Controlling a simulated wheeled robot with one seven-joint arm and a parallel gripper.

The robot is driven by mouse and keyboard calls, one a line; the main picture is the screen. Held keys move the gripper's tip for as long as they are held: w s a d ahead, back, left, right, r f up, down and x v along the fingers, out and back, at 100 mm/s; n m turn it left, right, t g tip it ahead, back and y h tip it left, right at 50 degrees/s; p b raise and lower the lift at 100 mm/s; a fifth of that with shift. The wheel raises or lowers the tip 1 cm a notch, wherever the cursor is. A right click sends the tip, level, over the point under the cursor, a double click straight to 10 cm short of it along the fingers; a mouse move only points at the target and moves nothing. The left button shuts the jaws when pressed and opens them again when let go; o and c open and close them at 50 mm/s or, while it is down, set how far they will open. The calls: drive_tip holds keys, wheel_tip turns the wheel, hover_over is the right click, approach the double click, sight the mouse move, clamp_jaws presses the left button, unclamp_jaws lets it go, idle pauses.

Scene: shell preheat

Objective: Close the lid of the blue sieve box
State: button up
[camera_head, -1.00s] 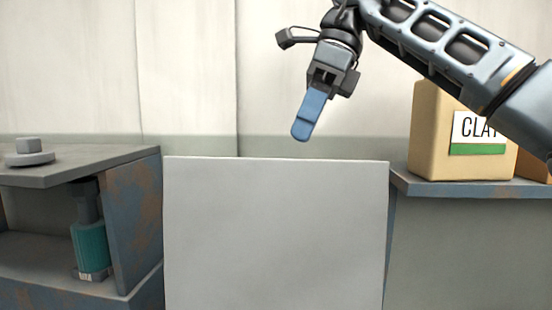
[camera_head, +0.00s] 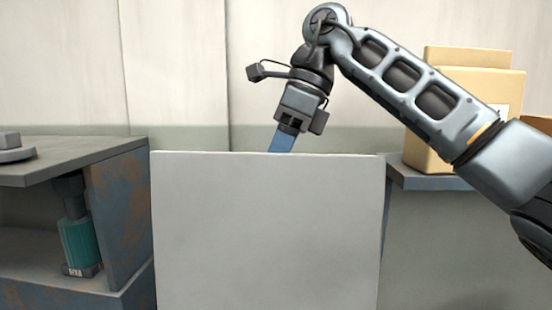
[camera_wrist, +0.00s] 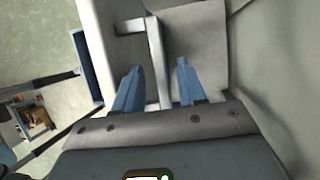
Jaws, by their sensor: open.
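A large pale grey panel (camera_head: 265,230) stands upright in the middle of the head view; it looks like the raised lid, but I cannot be sure. The body of the blue sieve box is not clearly visible there. My gripper (camera_head: 282,143) points down behind the panel's top edge, which hides its fingertips. In the wrist view my gripper (camera_wrist: 157,80) is open, with its two blue fingers apart. A pale bar like a handle (camera_wrist: 156,50) shows between the fingers against a light grey surface (camera_wrist: 195,40). A blue strip (camera_wrist: 87,65) lies to the left.
A rusty blue-grey bench (camera_head: 120,205) on the left holds a teal cylinder (camera_head: 80,245) on its lower shelf. Tan boxes (camera_head: 430,150) stand on the right counter (camera_head: 425,180), partly behind my arm. A pale wall is behind.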

drive_tip(key=shift+c, duration=0.3)
clamp_jaws()
idle(0.3)
